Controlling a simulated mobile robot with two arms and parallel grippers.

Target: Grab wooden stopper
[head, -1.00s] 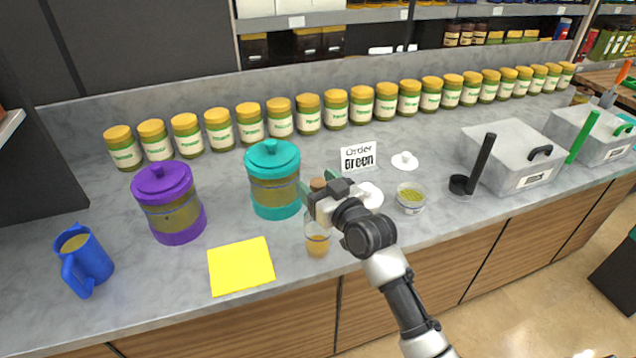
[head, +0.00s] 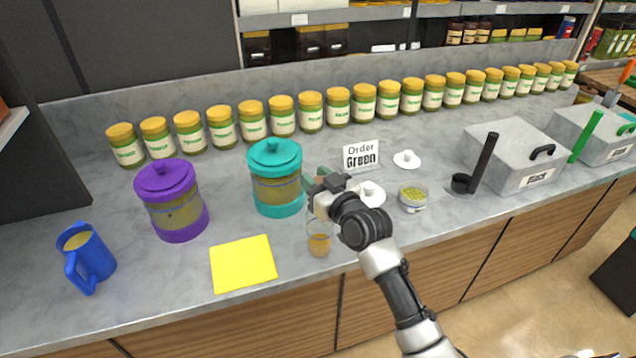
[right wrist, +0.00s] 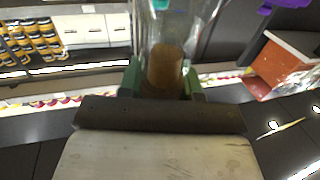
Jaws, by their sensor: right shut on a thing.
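My right gripper (head: 316,181) is at the top of a clear glass vessel (head: 319,244) with amber liquid in its bottom, near the front edge of the counter. In the right wrist view, the brown wooden stopper (right wrist: 165,68) sits between the green fingers of my right gripper (right wrist: 163,78), which are shut on it. Clear glass shows around and beyond the stopper there. In the head view the gripper hides the stopper, and I cannot tell whether it is still seated in the vessel. My left gripper is not in view.
A teal jar (head: 275,190) stands close to the left of my gripper. A yellow sheet (head: 242,264), a purple jar (head: 172,210) and a blue pitcher (head: 88,258) lie further left. A small bowl of green bits (head: 412,198) and an order sign (head: 361,155) are to the right.

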